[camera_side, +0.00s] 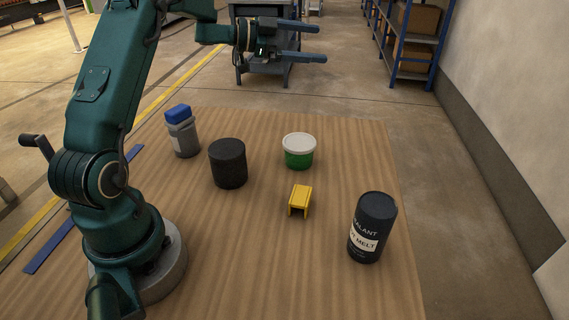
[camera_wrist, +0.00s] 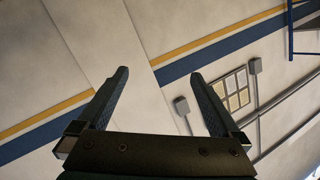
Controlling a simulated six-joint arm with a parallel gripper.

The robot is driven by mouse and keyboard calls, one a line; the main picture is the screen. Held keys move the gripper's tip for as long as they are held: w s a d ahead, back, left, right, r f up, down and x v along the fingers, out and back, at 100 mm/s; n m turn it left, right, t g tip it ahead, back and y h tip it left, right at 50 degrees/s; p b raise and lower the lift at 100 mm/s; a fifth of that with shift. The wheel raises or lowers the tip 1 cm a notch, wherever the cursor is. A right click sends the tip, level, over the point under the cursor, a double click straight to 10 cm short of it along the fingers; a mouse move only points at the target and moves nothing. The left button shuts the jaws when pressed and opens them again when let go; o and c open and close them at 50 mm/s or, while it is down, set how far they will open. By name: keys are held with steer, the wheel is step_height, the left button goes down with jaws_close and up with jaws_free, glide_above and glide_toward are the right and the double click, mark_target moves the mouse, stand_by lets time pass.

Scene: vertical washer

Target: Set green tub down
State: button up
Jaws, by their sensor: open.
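The green tub (camera_side: 299,157) with a white lid stands upright on the wooden table, right of the black cylinder, in the side view. My gripper (camera_side: 325,43) is high above the table, level and pointing right, well apart from the tub. Its two blue fingers are spread with nothing between them. In the wrist view, my gripper (camera_wrist: 160,82) also shows open and empty, facing the wall. The tub does not show in the wrist view.
On the wooden table (camera_side: 260,270) stand a grey bottle with a blue cap (camera_side: 183,136), a black cylinder (camera_side: 228,163), a yellow bracket (camera_side: 299,200) and a dark sealant can (camera_side: 371,228). The table's front middle is clear. A shelf rack (camera_side: 416,50) stands behind.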

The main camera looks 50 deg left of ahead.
step_height(320, 180, up, 8)
steer(key=w+d+f+n+t+y, duration=0.1)
steer(key=d+n+t+y, duration=0.1)
steer(key=n+t+y, duration=0.15)
steer(key=s+d+r+n+g+y, duration=0.2)
steer(key=s+r+n+y, duration=0.1)
steer(key=s+n+y, duration=0.3)
steer(key=s+d+f+g+h, duration=0.1)
steer(key=s+d+f+g, duration=0.4)
steer(key=s, duration=0.7)
steer(key=s+d+f+g+h, duration=0.2)
steer(key=s+d+f+g, duration=0.3)
steer(key=s+d+f, duration=0.3)
steer(key=s+f, duration=0.3)
steer(key=s, duration=0.1)
steer(key=shift+s+d+n+g, duration=0.35)
steer(key=shift+s+d, duration=0.05)
